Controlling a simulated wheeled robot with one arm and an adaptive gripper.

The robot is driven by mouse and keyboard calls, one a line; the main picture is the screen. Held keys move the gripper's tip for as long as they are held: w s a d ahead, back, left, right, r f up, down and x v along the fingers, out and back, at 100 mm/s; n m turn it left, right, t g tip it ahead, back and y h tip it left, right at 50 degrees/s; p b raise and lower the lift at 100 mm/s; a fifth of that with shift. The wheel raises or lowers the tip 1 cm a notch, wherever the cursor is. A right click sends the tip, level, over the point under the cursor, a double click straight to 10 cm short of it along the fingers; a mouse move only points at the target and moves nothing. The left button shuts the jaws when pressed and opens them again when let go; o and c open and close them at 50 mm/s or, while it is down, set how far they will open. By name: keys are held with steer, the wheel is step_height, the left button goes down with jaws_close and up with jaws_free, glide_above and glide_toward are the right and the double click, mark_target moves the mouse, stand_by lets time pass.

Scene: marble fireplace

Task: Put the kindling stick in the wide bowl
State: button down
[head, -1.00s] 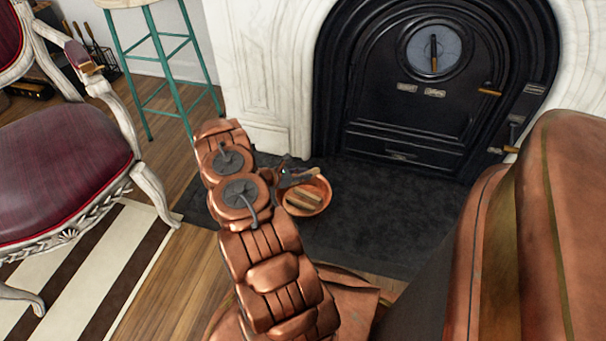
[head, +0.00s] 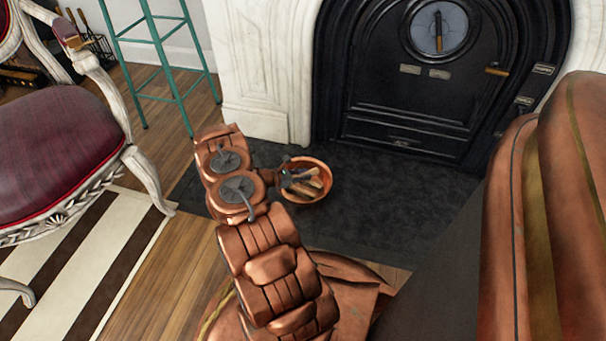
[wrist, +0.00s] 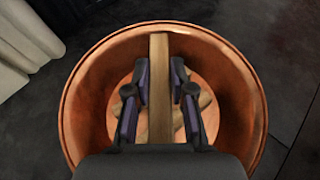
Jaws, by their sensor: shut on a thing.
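The wide bowl (head: 327,190) is round and copper-coloured and stands on the dark hearth. It fills most of the wrist view, where its rim (wrist: 75,95) surrounds my gripper. My gripper (wrist: 160,80) is shut on a pale wooden kindling stick (wrist: 159,55), which runs lengthwise between the fingers. The stick's far end overlaps the bowl's far wall in the picture; I cannot tell whether it touches. Other pieces of wood (wrist: 205,100) lie on the bowl's floor, partly hidden by the fingers. In the head view my gripper (head: 299,181) is at the bowl, over its left part.
The black fireplace front (head: 420,110) with a white marble surround (head: 265,70) stands behind the bowl. A teal-legged stool (head: 165,60) and a purple-seated chair (head: 65,150) are at left. The dark hearth (head: 375,205) right of the bowl is clear.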

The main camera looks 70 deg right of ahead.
steer(key=shift+f, duration=0.25)
steer(key=c, duration=0.9)
jaws_free()
steer(key=shift+r, duration=0.15)
steer(key=shift+r+p, duration=2.4)
steer(key=shift+r, duration=0.95)
